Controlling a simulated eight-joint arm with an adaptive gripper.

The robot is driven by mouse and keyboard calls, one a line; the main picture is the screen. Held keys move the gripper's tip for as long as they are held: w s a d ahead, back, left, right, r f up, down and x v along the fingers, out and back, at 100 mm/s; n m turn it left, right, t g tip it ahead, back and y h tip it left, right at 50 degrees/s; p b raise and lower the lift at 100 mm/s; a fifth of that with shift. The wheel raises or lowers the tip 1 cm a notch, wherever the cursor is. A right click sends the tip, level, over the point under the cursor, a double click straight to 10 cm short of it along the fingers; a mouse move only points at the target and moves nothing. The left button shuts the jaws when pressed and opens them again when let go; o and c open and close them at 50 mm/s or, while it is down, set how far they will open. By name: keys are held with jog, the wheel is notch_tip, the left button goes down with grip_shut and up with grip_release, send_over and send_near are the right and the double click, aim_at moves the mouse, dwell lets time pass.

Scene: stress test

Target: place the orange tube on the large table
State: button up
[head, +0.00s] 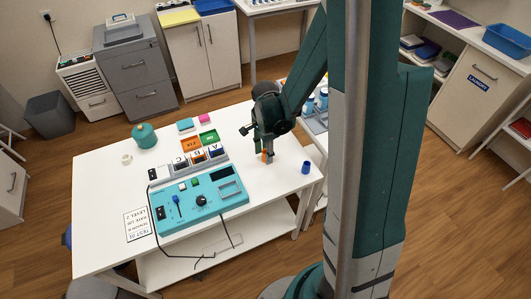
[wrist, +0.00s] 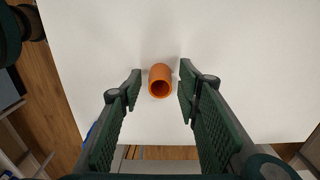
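The orange tube (wrist: 160,81) stands upright on the white top of the large table (wrist: 100,45), near an edge, its open end facing up in the wrist view. In the head view the orange tube (head: 264,156) shows just below my gripper (head: 266,154) at the right part of the large table (head: 105,180). My gripper (wrist: 160,92) is open in the wrist view, with one finger on each side of the tube and a visible gap to both. The tube appears to rest on the table, untouched by the fingers.
A blue cup-like piece (head: 306,167) stands right of my gripper near the table's corner. A teal round container (head: 144,136) stands farther left. White surface around the tube is clear.

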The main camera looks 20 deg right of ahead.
jog(key=shift+r, duration=0.1)
notch_tip(320, 180, up, 12)
jog(key=p, duration=0.2)
dwell(0.8)
jog(key=shift+r, duration=0.1)
dwell(0.5)
jog(key=s+a+r+n+t, duration=0.3)
jog(key=s+r+n, duration=0.5)
jog(key=r+n, duration=0.1)
jog(key=s+a+r+n+t, duration=0.4)
jog(key=s+r+n, duration=0.4)
jog(key=r+n, duration=0.1)
jog(key=shift+a+r, duration=0.25)
jog(key=shift+r, duration=0.3)
